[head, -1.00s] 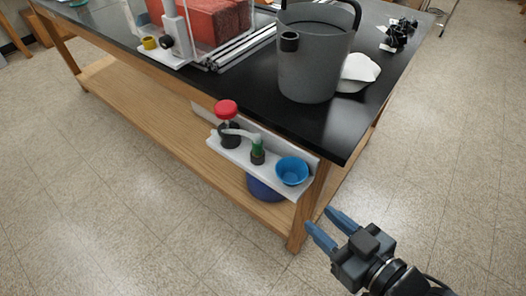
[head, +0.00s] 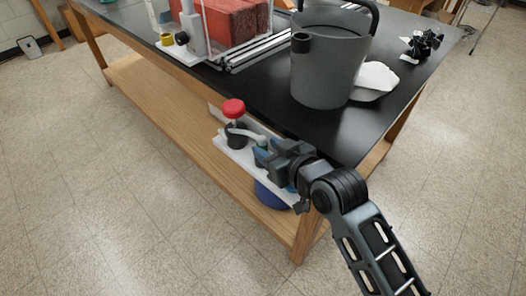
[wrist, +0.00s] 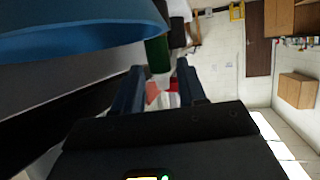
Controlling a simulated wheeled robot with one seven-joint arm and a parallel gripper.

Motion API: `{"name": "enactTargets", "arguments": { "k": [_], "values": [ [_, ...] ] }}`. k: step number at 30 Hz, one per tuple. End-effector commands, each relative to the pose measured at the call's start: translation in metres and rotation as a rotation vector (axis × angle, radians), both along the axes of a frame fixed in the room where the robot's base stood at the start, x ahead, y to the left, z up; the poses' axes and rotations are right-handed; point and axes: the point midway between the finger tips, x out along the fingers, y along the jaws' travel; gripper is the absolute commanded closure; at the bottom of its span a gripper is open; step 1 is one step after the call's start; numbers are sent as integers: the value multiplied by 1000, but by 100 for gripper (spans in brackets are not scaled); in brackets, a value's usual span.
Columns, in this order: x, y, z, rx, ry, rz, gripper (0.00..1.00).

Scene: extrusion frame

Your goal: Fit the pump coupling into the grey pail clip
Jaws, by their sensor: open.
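The grey pail (head: 327,72) stands on the black bench top. Its clip (head: 301,42) is a dark ring on the pail's left side and looks empty. A green cylindrical piece, which I take for the pump coupling (head: 262,143), stands on the white ledge at the bench's front, mostly hidden by my gripper. It also shows upright in the wrist view (wrist: 157,54), just beyond the fingertips. My gripper (head: 266,164) is open at the ledge, its blue fingers either side of the green piece's line in the wrist view (wrist: 160,76). I cannot tell whether they touch it.
A red-capped container (head: 234,110) stands on the white ledge (head: 232,151) left of the green piece. A blue bowl (wrist: 80,32) is close beside my fingers in the wrist view. The bench top holds a clear box with red blocks (head: 236,22), metal bars and a white cloth (head: 375,80).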

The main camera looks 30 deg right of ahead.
Motion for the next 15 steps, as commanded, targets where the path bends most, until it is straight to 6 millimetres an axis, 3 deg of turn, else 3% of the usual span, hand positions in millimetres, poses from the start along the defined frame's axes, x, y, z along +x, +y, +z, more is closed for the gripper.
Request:
{"name": "enactTargets", "arguments": {
  "k": [9, 15],
  "values": [
    [38, 3, -16, -1, -1, 0, 59],
    [49, 4, -22, -1, 0, 0, 59]
  ]
}}
